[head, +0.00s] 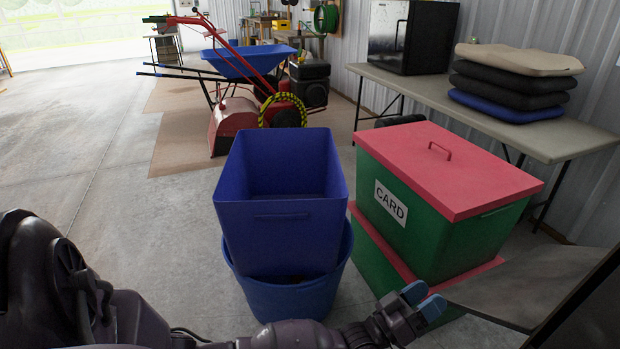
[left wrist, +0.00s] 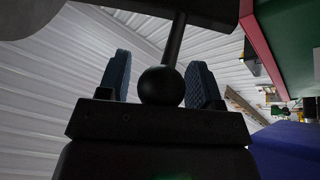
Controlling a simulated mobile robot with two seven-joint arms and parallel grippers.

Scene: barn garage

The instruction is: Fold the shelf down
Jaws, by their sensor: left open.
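A flat grey panel (head: 525,285), which looks like the shelf, juts out at the lower right of the head view beside a dark upright surface (head: 585,310). My left gripper (head: 423,300) is at the panel's left end, its blue fingertips apart. I cannot tell whether they touch it. In the left wrist view the two fingers (left wrist: 161,80) are open, with a black rod ending in a ball (left wrist: 162,86) showing between them. The rod runs up to a dark flat part (left wrist: 190,10) at the top. My right gripper is not in view.
A green box with a red lid and CARD label (head: 440,180) stands just behind my left gripper. Blue bins (head: 280,230) stand left of it. A table (head: 480,108) with stacked cushions (head: 515,80) lines the wall. The floor at left (head: 80,180) is clear.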

